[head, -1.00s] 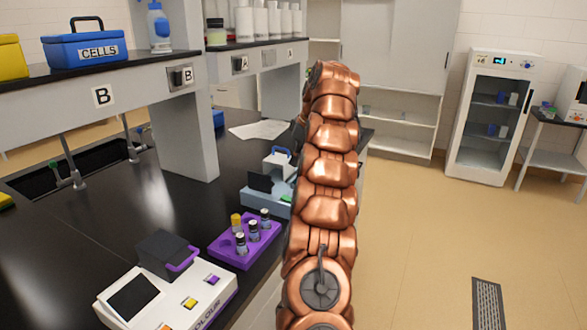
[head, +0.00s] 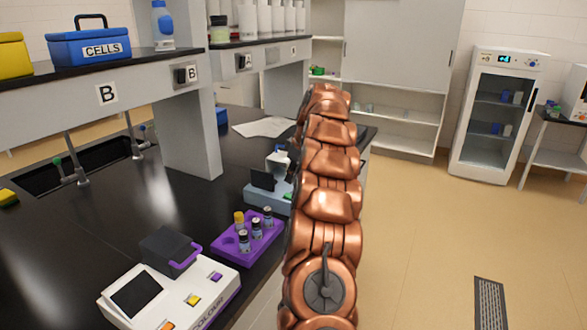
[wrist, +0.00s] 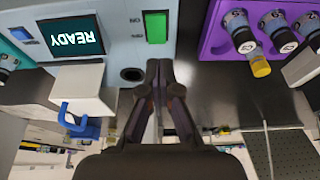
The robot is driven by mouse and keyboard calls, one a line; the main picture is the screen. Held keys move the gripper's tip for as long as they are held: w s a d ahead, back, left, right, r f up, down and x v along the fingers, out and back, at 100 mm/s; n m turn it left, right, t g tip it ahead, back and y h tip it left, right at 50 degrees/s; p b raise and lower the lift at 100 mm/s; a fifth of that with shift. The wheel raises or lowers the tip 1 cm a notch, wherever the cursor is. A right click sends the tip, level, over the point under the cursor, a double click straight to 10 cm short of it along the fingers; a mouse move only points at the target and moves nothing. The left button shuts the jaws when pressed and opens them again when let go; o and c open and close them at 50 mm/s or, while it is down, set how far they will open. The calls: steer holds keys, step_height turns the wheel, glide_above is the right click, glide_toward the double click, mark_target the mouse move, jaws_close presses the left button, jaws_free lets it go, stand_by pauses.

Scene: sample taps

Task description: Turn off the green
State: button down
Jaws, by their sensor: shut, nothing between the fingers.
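A tap with a green handle (head: 57,162) stands at the sink at the left of the head view. A second tap (head: 135,150) stands to its right. A grey-blue device (head: 262,197) sits at the bench's right edge, partly hidden by my arm. In the wrist view, this device (wrist: 120,50) has a screen reading READY (wrist: 72,36), upside down, and a green button (wrist: 156,27). My gripper (wrist: 159,64) is shut and empty, its fingertips in front of the device's lower edge, below the green button in the picture. I cannot tell whether it touches. My arm hides it in the head view.
A purple rack (head: 232,245) with several vials sits near the device, and a white analyser (head: 195,290) with coloured buttons is in front. A shelf with a blue CELLS box (head: 90,50) overhangs the bench. Open floor (head: 420,220) lies to the right.

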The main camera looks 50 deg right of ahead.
mark_target(286, 195)
steer(key=shift+s+p+x, duration=0.2)
steer(key=shift+p+x, duration=0.15)
steer(key=shift+x, duration=0.85)
steer(key=shift+s+p+x, duration=0.25)
steer(key=shift+p+x, duration=0.1)
steer(key=shift+x, duration=0.85)
steer(key=shift+w+f, duration=0.1)
steer(key=shift+f, duration=0.15)
